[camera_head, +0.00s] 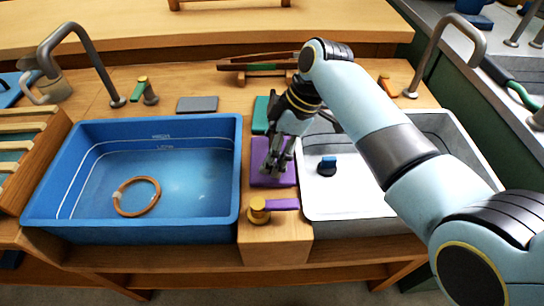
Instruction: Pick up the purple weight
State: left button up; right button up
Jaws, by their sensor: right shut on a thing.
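The purple weight (262,177) is a flat purple block on the wooden strip between the blue basin and the grey-white basin. My right gripper (277,165) reaches down over it from the upper right, its fingers shut on the block. The fingers hide part of the block's top, and I cannot tell whether it is clear of the wood. My left gripper is not in view.
The blue basin (232,190) at left holds a brown ring (136,197). The pale basin (350,215) at right holds a small blue-and-black object (327,165). A brass knob with a purple lever (258,208) stands just in front of the block. A green block (261,114) lies behind.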

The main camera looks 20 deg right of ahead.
jog(key=shift+c, duration=0.9)
jog(key=shift+r, duration=0.1)
jog(key=shift+r, duration=0.55)
jog(key=r, duration=0.2)
jog(key=r+p, duration=0.1)
jog(key=shift+s+d+r, duration=0.25)
jog(key=shift+s, duration=0.1)
jog(key=s+d+r+p, duration=0.1)
jog(key=s+d+r, duration=0.3)
jog(key=s, duration=0.5)
jog(key=shift+s+v, duration=0.2)
jog(key=shift+v, duration=1.05)
